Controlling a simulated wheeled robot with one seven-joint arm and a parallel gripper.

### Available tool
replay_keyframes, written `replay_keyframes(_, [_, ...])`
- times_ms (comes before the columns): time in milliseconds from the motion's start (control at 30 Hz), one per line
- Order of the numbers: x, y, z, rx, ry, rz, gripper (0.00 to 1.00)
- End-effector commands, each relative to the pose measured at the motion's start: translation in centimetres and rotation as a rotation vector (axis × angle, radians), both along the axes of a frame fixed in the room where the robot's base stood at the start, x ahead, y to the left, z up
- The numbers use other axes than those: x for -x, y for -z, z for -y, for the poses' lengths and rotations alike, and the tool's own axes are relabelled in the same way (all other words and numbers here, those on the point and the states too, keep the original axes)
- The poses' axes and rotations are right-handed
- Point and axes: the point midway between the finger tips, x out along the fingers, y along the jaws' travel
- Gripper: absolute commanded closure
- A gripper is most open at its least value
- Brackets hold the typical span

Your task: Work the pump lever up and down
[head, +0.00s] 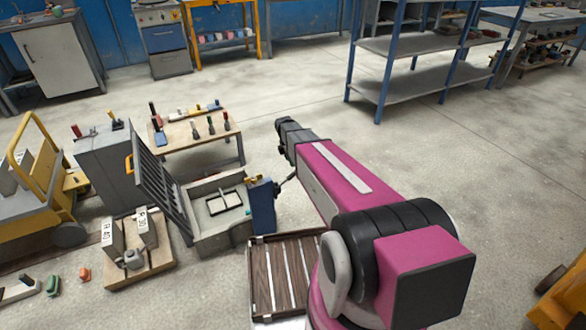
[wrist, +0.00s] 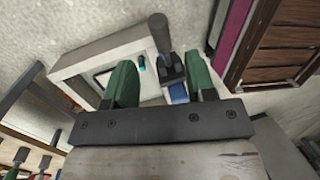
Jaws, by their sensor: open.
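The blue pump (head: 262,205) stands at the right end of the grey mould (head: 212,238). Its dark lever (head: 288,179) slants up to the right towards my arm. In the wrist view the lever's dark round grip (wrist: 158,32) shows beyond and between the green fingers of my gripper (wrist: 160,62), nearer the right finger. My gripper is open and empty. I cannot tell the exact gap in depth to the lever. In the head view my wrist (head: 290,135) is above and behind the pump, and the fingers are hidden. A bit of blue pump (wrist: 179,94) shows between the fingers.
The mould's hinged grid lid (head: 160,188) stands raised on its left. A slatted wooden panel (head: 284,275) lies close in front of the pump. A tool table (head: 190,139) and a grey cabinet (head: 105,160) stand behind.

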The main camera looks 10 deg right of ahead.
Motion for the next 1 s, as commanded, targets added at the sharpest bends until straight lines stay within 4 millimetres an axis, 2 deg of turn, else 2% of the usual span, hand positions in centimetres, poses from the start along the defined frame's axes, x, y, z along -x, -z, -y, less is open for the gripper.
replay_keyframes(100, [-0.2,-1.4,-0.2,0.000,0.000,0.001,0.49])
replay_keyframes(267, [-0.3,-2.3,-0.4,0.000,0.000,0.000,0.49])
replay_keyframes(1000, [0.1,-2.5,-0.3,0.001,0.022,0.005,0.49])
